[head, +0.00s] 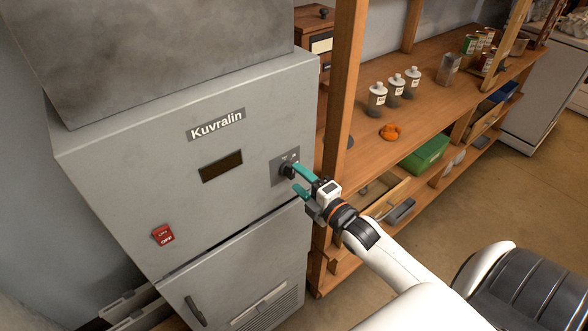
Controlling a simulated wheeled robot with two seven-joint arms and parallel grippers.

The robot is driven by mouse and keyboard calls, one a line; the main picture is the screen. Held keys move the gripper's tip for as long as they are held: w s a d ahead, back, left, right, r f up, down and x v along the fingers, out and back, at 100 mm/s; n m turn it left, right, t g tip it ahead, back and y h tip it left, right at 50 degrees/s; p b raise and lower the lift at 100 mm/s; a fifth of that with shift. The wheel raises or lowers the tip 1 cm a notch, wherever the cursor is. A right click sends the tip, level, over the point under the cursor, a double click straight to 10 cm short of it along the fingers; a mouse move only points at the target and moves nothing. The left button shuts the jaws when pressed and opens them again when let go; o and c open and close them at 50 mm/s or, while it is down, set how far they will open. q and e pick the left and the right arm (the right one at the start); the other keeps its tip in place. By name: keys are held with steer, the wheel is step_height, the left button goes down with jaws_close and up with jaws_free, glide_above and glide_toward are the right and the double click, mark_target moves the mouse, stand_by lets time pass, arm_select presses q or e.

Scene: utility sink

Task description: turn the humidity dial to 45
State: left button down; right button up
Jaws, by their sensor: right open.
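The black humidity dial (287,171) sits on a small dark plate (279,162) on the right of the grey cabinet front. Its markings are too small to read. My right gripper (297,180) has teal fingertips and is open at the dial. The upper fingertip is close to the dial and the lower one is below it; I cannot tell whether either touches. The display (221,166) left of the dial is dark, with no number visible. My left gripper is not in view.
The grey Kuvralin cabinet (125,165) has a red on/off switch (163,235) at lower left and a handle (195,311) below. A wooden post (341,90) stands just right of the dial. Shelves behind it hold white bottles (396,88), an orange item (390,132) and a green box (425,154).

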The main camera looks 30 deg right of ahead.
mark_target(293, 174)
steer(key=shift+w+a+p, duration=0.15)
steer(key=shift+w+p, duration=0.15)
steer(key=shift+w, duration=1.3)
steer(key=c, duration=1)
